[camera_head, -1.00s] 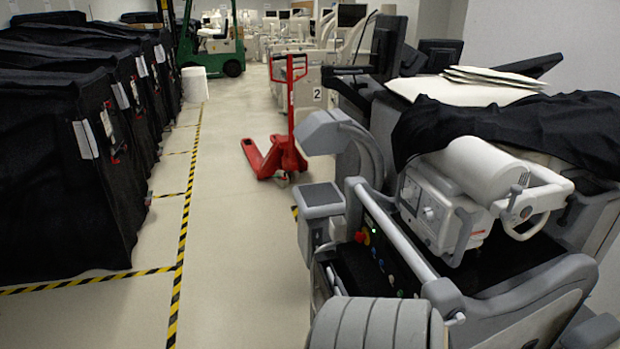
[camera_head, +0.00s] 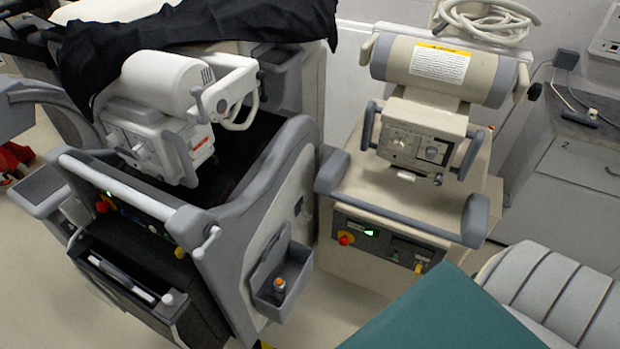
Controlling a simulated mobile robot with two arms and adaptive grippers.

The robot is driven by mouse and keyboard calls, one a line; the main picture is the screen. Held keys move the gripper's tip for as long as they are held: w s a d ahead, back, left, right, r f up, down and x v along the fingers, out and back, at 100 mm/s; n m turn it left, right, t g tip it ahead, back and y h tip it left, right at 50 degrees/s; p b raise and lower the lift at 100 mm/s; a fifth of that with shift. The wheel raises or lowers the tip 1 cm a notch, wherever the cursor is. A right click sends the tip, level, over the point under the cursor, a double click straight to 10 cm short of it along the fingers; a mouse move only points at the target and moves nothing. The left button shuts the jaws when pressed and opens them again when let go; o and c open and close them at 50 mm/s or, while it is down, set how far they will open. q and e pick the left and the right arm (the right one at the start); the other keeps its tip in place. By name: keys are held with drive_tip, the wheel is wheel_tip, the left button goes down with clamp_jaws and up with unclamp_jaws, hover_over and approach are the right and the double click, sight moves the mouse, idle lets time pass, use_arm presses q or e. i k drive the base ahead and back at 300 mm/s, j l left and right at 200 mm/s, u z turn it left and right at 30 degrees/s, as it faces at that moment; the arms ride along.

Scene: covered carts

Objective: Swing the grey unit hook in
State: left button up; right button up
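The grey unit (camera_head: 290,195) stands left of centre, with a grey-and-white frame. Its white cylindrical head (camera_head: 160,80) sits above a white control box (camera_head: 150,145). A white curved arm with a loop-shaped handle (camera_head: 240,122) sticks out to the right of the head. I cannot tell for sure which part is the hook. A black cloth (camera_head: 200,25) lies over the unit's back and partly hides it. Neither of my grippers shows in the head view.
A beige unit (camera_head: 345,225) with a coiled cable (camera_head: 485,20) stands close to the right. A teal panel (camera_head: 445,315) and a ribbed grey shape (camera_head: 550,290) fill the lower right. A grey cabinet (camera_head: 580,170) stands at the right wall. Floor (camera_head: 320,310) shows between the units and panel.

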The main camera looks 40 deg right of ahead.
sight(304, 208)
drive_tip(key=l+z, duration=0.1)
drive_tip(key=z, duration=0.95)
